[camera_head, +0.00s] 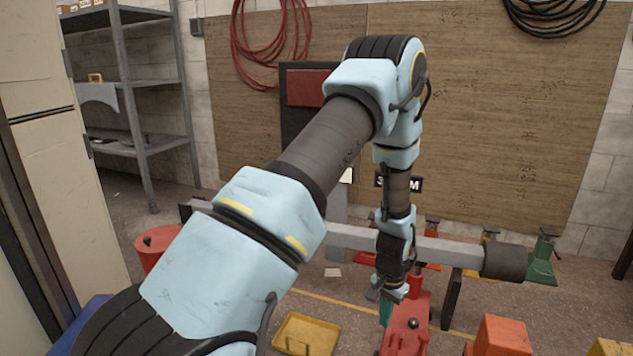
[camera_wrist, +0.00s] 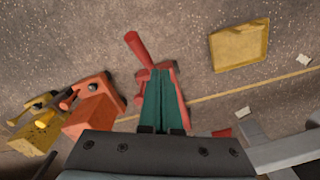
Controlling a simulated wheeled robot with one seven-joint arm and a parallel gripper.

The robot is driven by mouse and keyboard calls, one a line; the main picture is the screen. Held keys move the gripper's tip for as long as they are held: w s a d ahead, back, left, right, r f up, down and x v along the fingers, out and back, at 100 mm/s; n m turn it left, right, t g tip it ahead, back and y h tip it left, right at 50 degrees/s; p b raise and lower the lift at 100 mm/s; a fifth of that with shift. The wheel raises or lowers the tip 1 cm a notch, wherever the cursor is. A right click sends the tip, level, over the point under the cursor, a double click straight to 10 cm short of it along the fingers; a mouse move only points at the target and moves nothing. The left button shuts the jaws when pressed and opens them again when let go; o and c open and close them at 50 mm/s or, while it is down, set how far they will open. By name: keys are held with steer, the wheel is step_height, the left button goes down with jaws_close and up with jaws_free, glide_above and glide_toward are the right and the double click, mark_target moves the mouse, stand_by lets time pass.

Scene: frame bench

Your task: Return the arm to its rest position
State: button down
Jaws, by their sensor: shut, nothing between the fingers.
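My arm reaches forward across the head view, bends at a high elbow and hangs down at its far end. My gripper (camera_head: 385,322) points down at the end of it, over or just beside a red floor jack (camera_head: 408,318). In the wrist view my gripper (camera_wrist: 161,74) shows as two teal fingers shut together and empty. The red jack (camera_wrist: 134,46) lies beyond and around them in that view, partly hidden. I cannot tell whether the fingertips touch it.
A grey horizontal beam (camera_head: 350,237) with a dark end passes close by my forearm. A green stand (camera_head: 542,262) is farther right. Metal shelves (camera_head: 150,140) stand at back left.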

steer(key=a+r+n+t, duration=0.1)
steer(key=a+r+n, duration=0.5)
steer(key=a+r, duration=1.4)
steer(key=s+a+r+n, duration=0.3)
steer(key=s+a+r, duration=0.3)
steer(key=a, duration=0.2)
step_height(320, 180, up, 27)
steer(key=p, duration=2.7)
steer(key=shift+d+p, duration=0.3)
steer(key=shift+d, duration=0.15)
